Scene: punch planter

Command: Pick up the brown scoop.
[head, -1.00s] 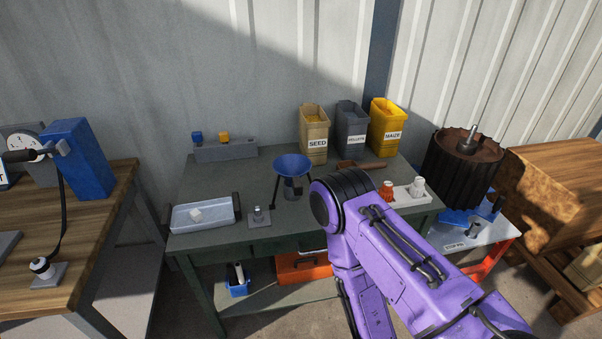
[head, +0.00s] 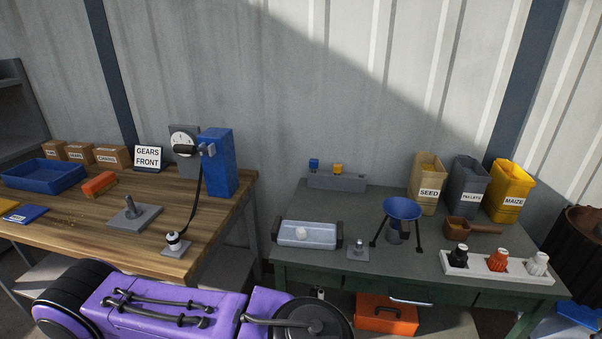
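The brown scoop (head: 463,229) lies on the green table (head: 345,208), at its right side in the head view. Its bowl is at the left and its handle points right. It is in front of the yellow maize bin and behind a white tray. Neither gripper shows, so I cannot see whether either is open or shut.
A blue funnel on a stand (head: 402,209) is left of the scoop. Seed (head: 426,185), pellets (head: 463,187) and maize (head: 509,190) bins stand behind. The white tray (head: 510,270) holds black, orange and white pieces. A wooden bench (head: 85,215) is at left.

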